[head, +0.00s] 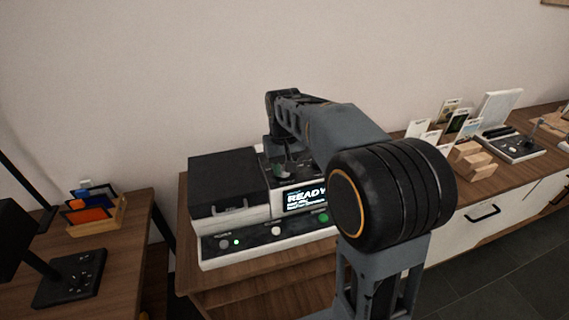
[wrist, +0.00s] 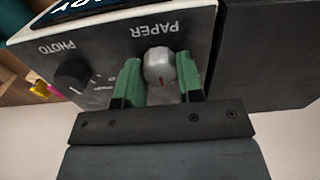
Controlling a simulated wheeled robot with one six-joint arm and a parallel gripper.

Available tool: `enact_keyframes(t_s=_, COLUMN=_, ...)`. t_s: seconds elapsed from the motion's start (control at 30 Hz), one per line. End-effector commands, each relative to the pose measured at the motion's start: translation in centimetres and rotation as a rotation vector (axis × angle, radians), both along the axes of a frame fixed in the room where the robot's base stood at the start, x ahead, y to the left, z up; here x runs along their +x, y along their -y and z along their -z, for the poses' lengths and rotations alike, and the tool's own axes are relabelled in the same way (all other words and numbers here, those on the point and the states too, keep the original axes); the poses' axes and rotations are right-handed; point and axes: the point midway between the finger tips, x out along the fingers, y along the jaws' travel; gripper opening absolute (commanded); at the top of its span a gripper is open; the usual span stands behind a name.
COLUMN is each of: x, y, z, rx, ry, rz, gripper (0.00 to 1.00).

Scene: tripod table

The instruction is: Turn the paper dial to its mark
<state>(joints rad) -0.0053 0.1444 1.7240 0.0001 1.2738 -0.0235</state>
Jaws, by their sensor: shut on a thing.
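The paper dial (wrist: 158,62) is a pale grey knob under the word PAPER, which reads upside down in the wrist view. A thin red line shows on its face. My gripper (wrist: 158,70) is shut on the dial, with one green finger on each side. The fingers and gripper body hide part of the panel around it, and I cannot make out the dial's mark. The dial is on a black-and-white printer (head: 220,215) in the head view, where my gripper (head: 285,170) is small and partly hidden by my arm.
A black PHOTO dial (wrist: 72,73) is left of the paper dial in the wrist view. The printer's lit screen (head: 305,199) reads READY. Wooden blocks (head: 467,158) and cards (head: 455,125) stand to the right. A side table (head: 125,265) at left holds a wooden tray (head: 98,222).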

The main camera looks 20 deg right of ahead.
Motion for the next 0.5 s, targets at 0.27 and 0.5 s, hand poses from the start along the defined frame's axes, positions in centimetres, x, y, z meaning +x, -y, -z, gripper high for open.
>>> enact_keyframes(t_s=0.27, x=0.05, y=0.0, z=-0.1, rx=0.0, ry=0.003, rz=0.03, gripper=0.11)
enact_keyframes(t_s=0.5, x=0.06, y=0.0, z=-0.09, rx=0.0, ry=0.003, rz=0.03, gripper=0.11)
